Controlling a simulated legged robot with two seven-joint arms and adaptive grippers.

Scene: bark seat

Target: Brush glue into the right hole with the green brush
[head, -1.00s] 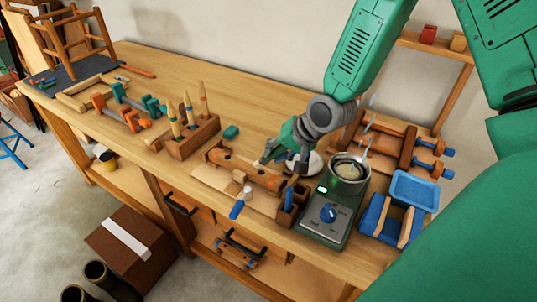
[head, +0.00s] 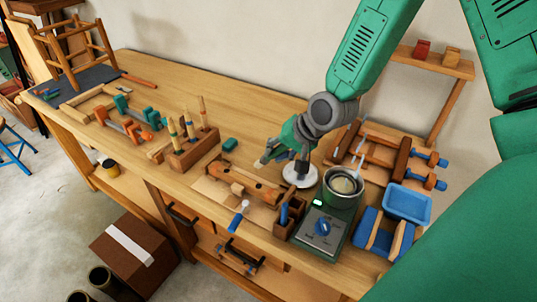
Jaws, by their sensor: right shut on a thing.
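My right gripper (head: 266,160) is above the bench just behind the wooden seat part (head: 258,190), a bar with dark holes. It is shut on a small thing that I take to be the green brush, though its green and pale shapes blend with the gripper. I cannot make out the bristles or any glue in the holes. The gripper looks apart from the bar. The glue pot (head: 343,186) stands on the green heater (head: 323,231), to the gripper's right, with pale glue and a thin stick in it. My left gripper is not in view.
A wooden rack (head: 195,150) with several upright tools stands left of the bar. A white disc (head: 300,175) lies below my wrist. A blue-handled tool (head: 238,214), a blue tray (head: 408,204) and clamps (head: 130,122) crowd the bench.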

